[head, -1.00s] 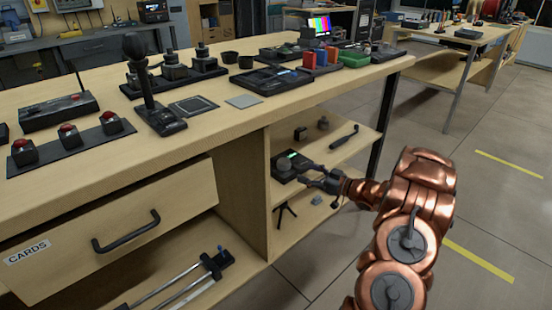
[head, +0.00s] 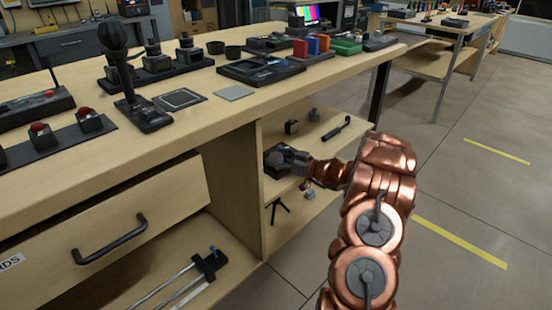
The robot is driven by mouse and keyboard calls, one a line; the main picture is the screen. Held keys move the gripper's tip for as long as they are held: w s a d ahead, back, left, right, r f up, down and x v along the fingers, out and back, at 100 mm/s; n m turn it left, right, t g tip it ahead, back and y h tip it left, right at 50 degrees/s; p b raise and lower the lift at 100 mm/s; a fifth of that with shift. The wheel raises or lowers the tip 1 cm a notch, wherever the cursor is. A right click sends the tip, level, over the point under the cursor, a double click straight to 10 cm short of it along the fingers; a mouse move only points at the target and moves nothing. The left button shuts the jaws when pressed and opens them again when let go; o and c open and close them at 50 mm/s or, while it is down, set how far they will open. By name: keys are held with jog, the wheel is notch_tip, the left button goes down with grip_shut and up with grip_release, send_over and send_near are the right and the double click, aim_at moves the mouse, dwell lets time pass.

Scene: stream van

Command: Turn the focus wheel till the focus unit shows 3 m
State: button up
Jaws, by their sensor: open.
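The focus unit (head: 271,161) is a small dark box on the upper shelf inside the workbench. Only its left part shows clearly, and its display reading cannot be read. The focus wheel cannot be made out apart from my gripper. My gripper (head: 291,160) reaches in from the right and is at the unit, overlapping it in the picture. Its jaws are open, but its fingertips are too small and dark to tell whether they touch or surround the wheel.
On the same shelf are a small dark block (head: 291,127) and a dark handle-like tool (head: 336,128). A small tripod (head: 279,208) and a grey block (head: 309,194) are nearby. An open drawer (head: 112,238) juts out at left. The floor at right is clear.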

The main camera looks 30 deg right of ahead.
jog(key=shift+w+a, duration=0.1)
jog(key=shift+w, duration=0.1)
jog(key=c, duration=1.2)
